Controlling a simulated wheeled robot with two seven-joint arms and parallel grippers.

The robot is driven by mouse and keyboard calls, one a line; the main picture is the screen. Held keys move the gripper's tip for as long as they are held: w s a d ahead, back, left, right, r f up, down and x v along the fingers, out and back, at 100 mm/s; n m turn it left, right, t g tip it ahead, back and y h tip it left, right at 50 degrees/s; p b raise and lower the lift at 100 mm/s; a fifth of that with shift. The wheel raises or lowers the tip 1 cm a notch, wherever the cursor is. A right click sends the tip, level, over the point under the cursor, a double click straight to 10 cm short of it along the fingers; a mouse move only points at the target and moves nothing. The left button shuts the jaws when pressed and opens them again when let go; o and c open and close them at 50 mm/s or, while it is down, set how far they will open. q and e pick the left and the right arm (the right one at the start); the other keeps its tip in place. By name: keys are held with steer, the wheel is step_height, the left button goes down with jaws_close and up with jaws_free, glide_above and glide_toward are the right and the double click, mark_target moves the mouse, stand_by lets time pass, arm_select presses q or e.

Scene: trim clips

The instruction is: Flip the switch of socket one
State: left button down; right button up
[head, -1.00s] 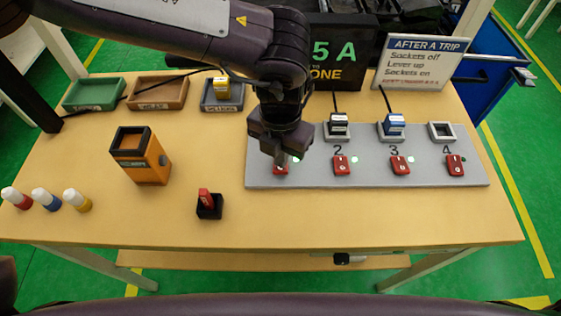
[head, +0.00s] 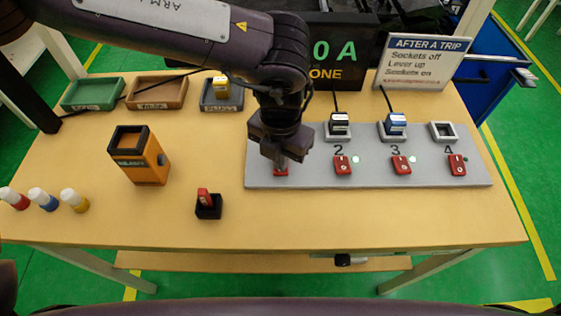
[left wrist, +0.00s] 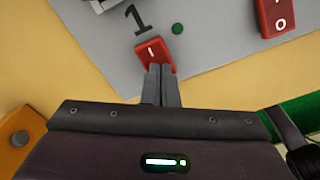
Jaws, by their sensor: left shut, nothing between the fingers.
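The red switch of socket one shows in the left wrist view (left wrist: 153,50), beside a printed 1, with its "I" mark visible and its near end hidden by the fingers. In the head view only a bit of this switch (head: 281,171) shows below my left gripper (head: 275,158). The left gripper's fingers (left wrist: 161,72) are shut with nothing between them, and their tips are at the switch's near end; I cannot tell if they press on it. The small round lamp beside it (left wrist: 177,28) is dark green. My right gripper is not in view.
The grey board (head: 310,178) also carries red switches two (head: 342,165), three (head: 402,165) and four (head: 457,165). Plugs stand in sockets two (head: 339,124) and three (head: 394,125). The display (head: 340,55) reads 0 A. An orange box (head: 150,166) stands left.

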arm_select(q)
steer(key=shift+r+p, duration=0.7)
steer(key=shift+r, duration=0.05)
steer(key=shift+r+p, duration=2)
steer(key=shift+r, duration=0.7)
steer(key=shift+f, duration=0.1)
